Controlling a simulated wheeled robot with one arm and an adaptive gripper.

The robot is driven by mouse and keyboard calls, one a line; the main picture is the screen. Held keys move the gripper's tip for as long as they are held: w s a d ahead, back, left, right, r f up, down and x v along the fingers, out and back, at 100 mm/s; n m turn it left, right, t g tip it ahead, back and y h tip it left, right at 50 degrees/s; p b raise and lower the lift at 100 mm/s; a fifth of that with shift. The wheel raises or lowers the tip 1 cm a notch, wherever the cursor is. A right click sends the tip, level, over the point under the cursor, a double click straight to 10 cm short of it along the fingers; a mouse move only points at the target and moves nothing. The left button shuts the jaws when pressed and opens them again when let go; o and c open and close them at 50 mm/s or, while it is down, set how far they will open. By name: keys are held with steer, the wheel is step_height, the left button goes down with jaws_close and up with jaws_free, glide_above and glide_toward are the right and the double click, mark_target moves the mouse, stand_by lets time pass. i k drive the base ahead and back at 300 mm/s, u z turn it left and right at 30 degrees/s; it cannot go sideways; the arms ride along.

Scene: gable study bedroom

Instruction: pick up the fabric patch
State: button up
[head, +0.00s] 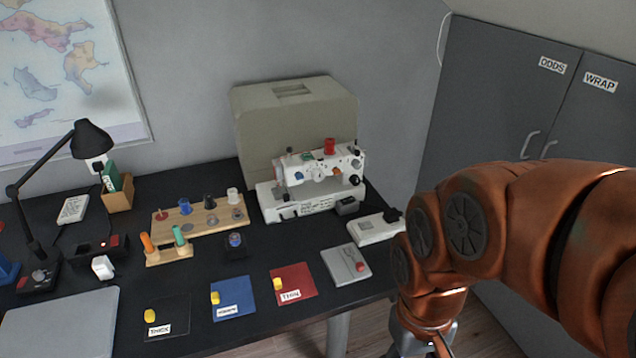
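Three flat square patches lie in a row along the front of the dark desk: a black one labelled THICK (178,310), a blue one (238,290) with a label too small to read surely, and a red one labelled THIN (300,272). Each has a small yellow piece at its left side. I cannot tell which is the fabric patch meant. My gripper (424,346) is at the bottom edge, right of the patches and beyond the desk's front right edge. Its fingertips are cut off by the frame, and nothing held shows.
A grey plate (338,257) with a small red item lies right of the red patch. A white sewing machine (310,190), a wooden spool rack (200,222), a desk lamp (88,140) and a laptop-like grey slab (60,325) occupy the desk (200,270). Grey cabinets (480,100) stand right.

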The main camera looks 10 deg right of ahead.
mark_target(233, 297)
steer(key=k, duration=1.25)
steer(key=u, duration=0.8)
steer(key=i, duration=0.65)
steer(key=u, duration=0.55)
steer(key=i, duration=0.9)
steer(key=z, duration=0.25)
